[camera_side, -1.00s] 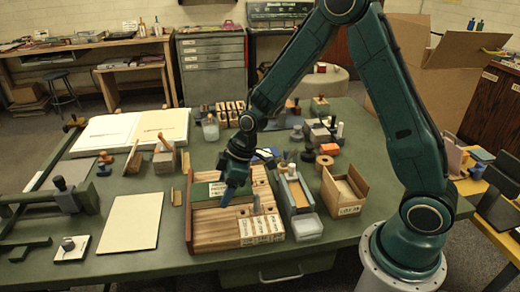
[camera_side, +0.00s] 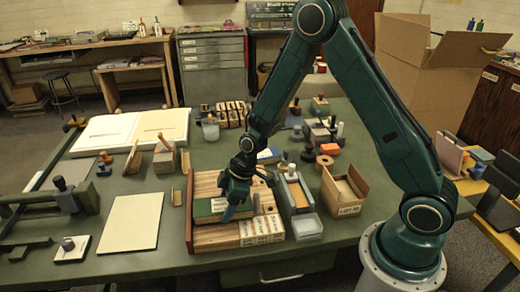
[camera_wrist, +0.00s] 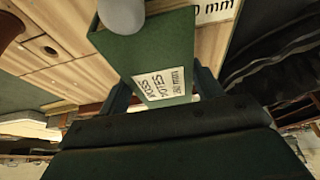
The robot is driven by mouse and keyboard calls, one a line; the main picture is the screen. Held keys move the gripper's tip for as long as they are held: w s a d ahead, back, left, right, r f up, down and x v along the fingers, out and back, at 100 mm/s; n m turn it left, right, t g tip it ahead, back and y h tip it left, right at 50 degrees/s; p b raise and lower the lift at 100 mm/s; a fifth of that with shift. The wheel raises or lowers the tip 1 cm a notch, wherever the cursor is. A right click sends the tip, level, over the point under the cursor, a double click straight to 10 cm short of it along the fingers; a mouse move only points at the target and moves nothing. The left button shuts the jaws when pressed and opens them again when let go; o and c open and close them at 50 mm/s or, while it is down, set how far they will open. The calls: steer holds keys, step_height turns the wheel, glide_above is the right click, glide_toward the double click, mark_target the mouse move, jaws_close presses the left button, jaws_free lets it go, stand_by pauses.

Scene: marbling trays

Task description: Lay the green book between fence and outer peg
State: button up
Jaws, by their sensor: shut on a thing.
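The green book (camera_side: 209,211) lies flat or nearly so at the left part of the wooden tray (camera_side: 189,226). I cannot tell whether it rests on the tray floor. My gripper (camera_side: 231,212) is shut on its right end. In the wrist view the book (camera_wrist: 150,55) is between my fingers (camera_wrist: 162,95), with its white label facing the camera. A grey rounded peg top (camera_wrist: 122,14) shows over the book's far part. A grey peg (camera_side: 256,203) stands just right of my gripper. I cannot tell which part is the fence.
A white labelled strip (camera_side: 262,230) lies at the tray's front right. An open cardboard box (camera_side: 344,190) is beyond. A cream sheet (camera_side: 130,222) lies left of the tray.

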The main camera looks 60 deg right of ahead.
steer(key=shift+f, duration=0.55)
steer(key=o, duration=1.1)
steer(key=shift+r, duration=0.1)
steer(key=shift+d+r, duration=0.1)
steer(key=shift+r, duration=0.65)
steer(key=v, duration=1.1)
steer(key=shift+s+r, duration=0.15)
